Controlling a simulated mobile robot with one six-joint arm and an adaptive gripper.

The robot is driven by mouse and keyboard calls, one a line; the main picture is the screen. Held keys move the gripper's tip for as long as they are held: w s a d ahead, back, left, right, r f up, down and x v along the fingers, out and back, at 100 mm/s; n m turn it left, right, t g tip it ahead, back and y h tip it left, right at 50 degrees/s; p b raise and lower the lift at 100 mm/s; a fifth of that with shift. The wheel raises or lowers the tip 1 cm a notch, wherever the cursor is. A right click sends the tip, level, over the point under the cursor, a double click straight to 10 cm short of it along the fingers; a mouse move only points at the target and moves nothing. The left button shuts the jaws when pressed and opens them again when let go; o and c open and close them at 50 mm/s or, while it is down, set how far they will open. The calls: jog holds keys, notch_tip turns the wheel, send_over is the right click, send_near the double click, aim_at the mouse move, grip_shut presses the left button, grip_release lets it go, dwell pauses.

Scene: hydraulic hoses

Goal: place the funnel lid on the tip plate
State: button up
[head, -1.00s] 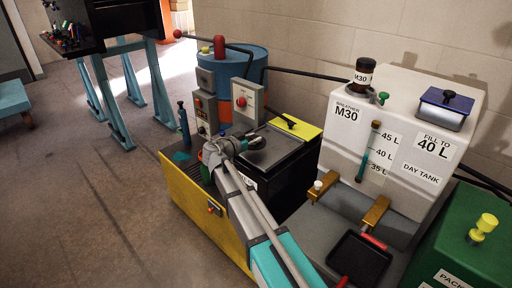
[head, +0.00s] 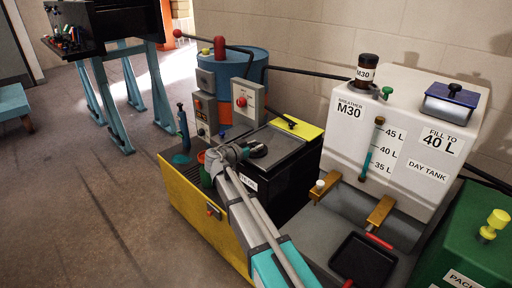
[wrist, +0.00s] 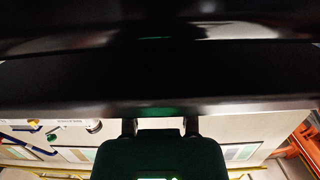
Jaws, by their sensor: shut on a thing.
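My gripper (head: 244,152) is at the end of the arm, over the black box-like top of the yellow-sided unit. In the wrist view its two fingers (wrist: 160,127) are shut on a wide dark piece, the funnel lid as far as I can tell. The lid (wrist: 160,85) spans the wrist view as a black band and hides much of what lies beyond. I cannot clearly pick out the tip plate.
A yellow plate with a black handle (head: 308,130) lies behind the gripper. Grey switch boxes (head: 247,99) and a blue drum (head: 256,66) stand at the back. The white day tank (head: 410,120) and a black tray (head: 362,260) are at right. Open floor (head: 100,220) lies left.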

jog(key=shift+f, duration=0.15)
jog(key=o, duration=0.8)
jog(key=shift+o, duration=0.2)
jog(key=shift+r, duration=0.2)
jog(key=p+v, duration=0.1)
jog(key=v, duration=1.1)
jog(key=shift+p, duration=0.35)
